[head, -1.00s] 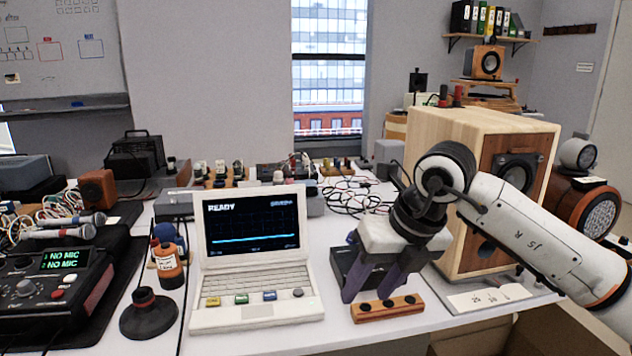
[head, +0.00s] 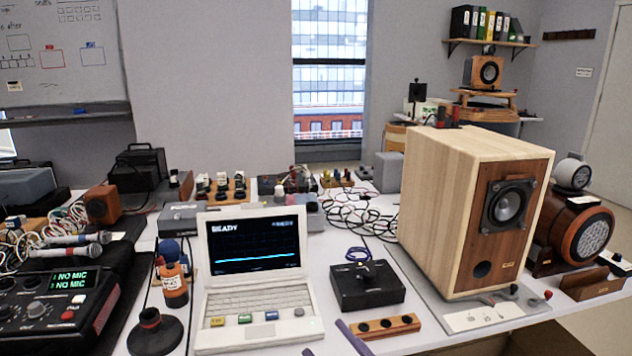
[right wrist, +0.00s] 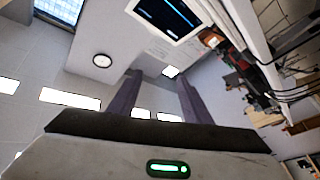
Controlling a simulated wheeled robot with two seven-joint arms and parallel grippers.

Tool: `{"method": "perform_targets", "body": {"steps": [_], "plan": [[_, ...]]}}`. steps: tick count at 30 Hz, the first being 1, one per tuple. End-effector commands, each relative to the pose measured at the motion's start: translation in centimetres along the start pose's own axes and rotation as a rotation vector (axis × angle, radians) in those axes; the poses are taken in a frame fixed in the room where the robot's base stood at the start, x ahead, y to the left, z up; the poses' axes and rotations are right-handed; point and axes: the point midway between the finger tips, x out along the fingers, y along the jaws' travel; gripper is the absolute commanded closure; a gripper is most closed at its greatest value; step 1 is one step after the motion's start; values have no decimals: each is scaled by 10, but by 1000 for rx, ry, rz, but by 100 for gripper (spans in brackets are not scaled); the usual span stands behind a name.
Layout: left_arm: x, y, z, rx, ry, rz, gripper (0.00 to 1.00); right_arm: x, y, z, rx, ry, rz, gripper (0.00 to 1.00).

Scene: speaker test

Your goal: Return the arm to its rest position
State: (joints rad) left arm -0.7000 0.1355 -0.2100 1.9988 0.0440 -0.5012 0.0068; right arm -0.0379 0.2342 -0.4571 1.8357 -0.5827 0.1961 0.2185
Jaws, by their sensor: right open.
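My right gripper (head: 332,345) shows only as two purple finger ends at the bottom edge of the head view. They are just in front of the laptop-like tester and the wooden block with holes (head: 376,327). The rest of the right arm is out of the head view. In the right wrist view both purple fingers (right wrist: 157,97) stand well apart with nothing between them, so the gripper is open and empty. Behind them are walls, a clock (right wrist: 102,60) and bright panels. My left gripper is in neither view.
The white tester (head: 255,290) reads READY. A black box with a knob (head: 367,286) and a big wooden speaker (head: 440,210) stand to its right. A mixer (head: 50,305), an orange bottle (head: 173,285) and a round black stand (head: 155,333) are to its left.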

Motion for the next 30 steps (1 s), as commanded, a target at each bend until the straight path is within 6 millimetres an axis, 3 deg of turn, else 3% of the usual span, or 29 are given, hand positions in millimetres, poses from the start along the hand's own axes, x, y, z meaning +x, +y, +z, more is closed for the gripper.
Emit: {"method": "perform_targets", "body": {"steps": [1,3,6,10,12,15,20,30], "plan": [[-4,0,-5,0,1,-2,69,-25,-3,29,96,-137,40,56],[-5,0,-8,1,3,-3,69,-62,-11,68,209,-312,81,56],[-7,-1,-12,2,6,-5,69,-121,-33,112,354,-547,113,56],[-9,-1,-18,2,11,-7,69,-199,-70,145,515,-807,122,56],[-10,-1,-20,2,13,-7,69,-235,-88,153,583,-916,116,56],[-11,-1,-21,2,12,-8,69,-272,-109,157,657,-1027,106,56],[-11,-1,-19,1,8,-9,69,-300,-124,157,710,-1106,94,56],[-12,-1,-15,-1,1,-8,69,-302,-126,157,714,-1111,93,56]]}}
